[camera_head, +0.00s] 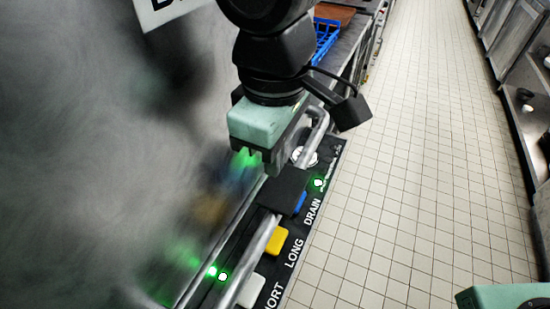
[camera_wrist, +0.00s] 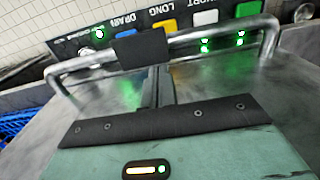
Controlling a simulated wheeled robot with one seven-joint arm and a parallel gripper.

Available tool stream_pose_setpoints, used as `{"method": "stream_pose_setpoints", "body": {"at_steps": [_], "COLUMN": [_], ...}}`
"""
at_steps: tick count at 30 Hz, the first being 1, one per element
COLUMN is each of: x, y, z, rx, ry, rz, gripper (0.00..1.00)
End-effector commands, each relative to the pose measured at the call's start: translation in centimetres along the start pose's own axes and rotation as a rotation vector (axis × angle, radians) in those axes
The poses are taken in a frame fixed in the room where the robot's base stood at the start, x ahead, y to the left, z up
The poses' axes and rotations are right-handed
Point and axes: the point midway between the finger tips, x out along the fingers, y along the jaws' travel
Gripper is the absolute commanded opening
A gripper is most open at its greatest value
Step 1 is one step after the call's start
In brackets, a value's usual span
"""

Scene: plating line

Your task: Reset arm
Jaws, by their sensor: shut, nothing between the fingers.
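My gripper (camera_head: 262,160) points down over a metal handle bar at the machine's front in the head view. In the wrist view my gripper (camera_wrist: 158,84) shows its fingers together and empty, close to the bar (camera_wrist: 205,33). A dark block (camera_wrist: 141,50) sits at the bar, just beyond the fingertips. I cannot tell whether the fingers touch the bar or the block.
A control panel has a yellow button (camera_head: 277,241), a white button (camera_head: 250,290), a blue button (camera_head: 299,203) and lit green lamps (camera_head: 319,183). A steel surface (camera_head: 100,150) fills the left. A blue crate (camera_head: 325,38) stands behind. Tiled floor (camera_head: 400,180) is clear at right.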

Motion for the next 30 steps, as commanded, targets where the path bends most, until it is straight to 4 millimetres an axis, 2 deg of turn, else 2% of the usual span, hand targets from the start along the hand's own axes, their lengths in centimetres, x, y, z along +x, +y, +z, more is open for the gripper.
{"method": "stream_pose_setpoints", "body": {"at_steps": [3, 9, 15, 19, 23, 27, 30], "x": [-2.6, -5.3, -6.2, -5.7, -3.3, 0.0, 1.8], "y": [0.0, 0.0, 0.0, 0.2, 0.8, 1.3, 1.4], "z": [-0.1, -0.1, -0.1, 0.8, 4.5, 9.9, 13.3], "rx": [0.001, -0.001, -0.001, 0.021, 0.123, 0.287, 0.394], "ry": [0.005, 0.003, 0.001, -0.001, -0.001, 0.008, 0.019], "rz": [0.002, 0.001, 0.0, -0.002, -0.012, -0.025, -0.031], "gripper": [0.0, 0.0, 0.0, 0.0, 0.0, 0.0, 0.0]}}
